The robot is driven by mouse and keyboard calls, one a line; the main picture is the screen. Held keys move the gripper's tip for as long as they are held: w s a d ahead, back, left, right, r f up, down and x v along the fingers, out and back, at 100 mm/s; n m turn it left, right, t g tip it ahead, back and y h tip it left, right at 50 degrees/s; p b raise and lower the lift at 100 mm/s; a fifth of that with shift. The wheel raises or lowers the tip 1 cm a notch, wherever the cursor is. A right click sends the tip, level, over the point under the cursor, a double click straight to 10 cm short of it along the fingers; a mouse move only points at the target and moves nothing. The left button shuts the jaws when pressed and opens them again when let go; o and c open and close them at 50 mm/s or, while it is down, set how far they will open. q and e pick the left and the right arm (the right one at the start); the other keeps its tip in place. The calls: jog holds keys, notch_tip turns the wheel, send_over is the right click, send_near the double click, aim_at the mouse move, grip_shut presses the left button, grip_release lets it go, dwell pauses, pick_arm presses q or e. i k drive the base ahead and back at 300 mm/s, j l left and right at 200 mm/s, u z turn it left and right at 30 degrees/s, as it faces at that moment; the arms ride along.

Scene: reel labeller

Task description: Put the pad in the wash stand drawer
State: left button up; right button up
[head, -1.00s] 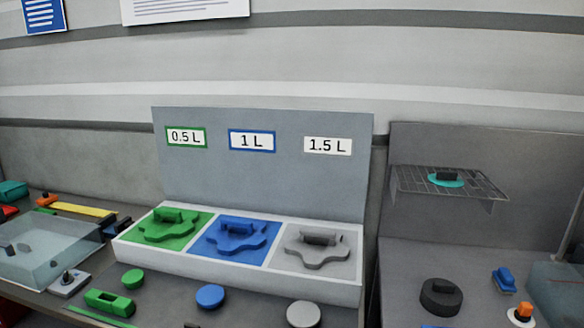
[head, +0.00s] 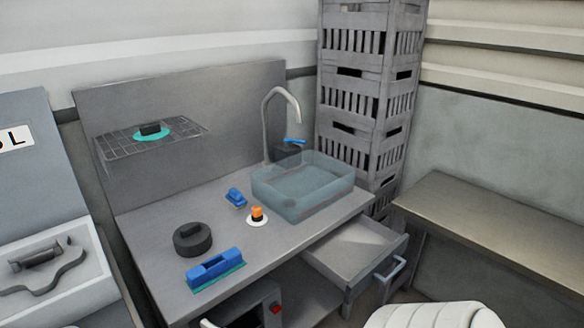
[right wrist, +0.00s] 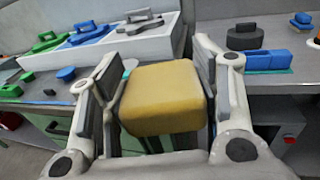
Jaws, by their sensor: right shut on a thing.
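A yellow block-shaped pad (right wrist: 160,98) is between the fingers of my right gripper (right wrist: 158,85), which is shut on it in the right wrist view. The wash stand (head: 165,255) is a grey counter with a sink in the head view. Its drawer (head: 350,248) is pulled out at the front right, below the sink, and its visible inside is empty. The drawer has a grey handle (head: 390,268) on its front. The pad and the fingers of my right gripper do not show in the head view. My left gripper is in neither view.
A bluish basin (head: 300,190) and faucet (head: 283,105) stand above the drawer. A dark round block (head: 192,239), blue-and-teal block (head: 215,270), blue brush-like item (head: 236,197) and orange-topped item (head: 257,215) lie on the counter. Stacked grey crates (head: 365,90) and a bench (head: 490,225) stand right.

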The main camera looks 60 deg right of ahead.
aim_at(349, 251)
jog(key=i+z, duration=0.3)
jog(key=i, duration=0.55)
jog(key=z, duration=1.05)
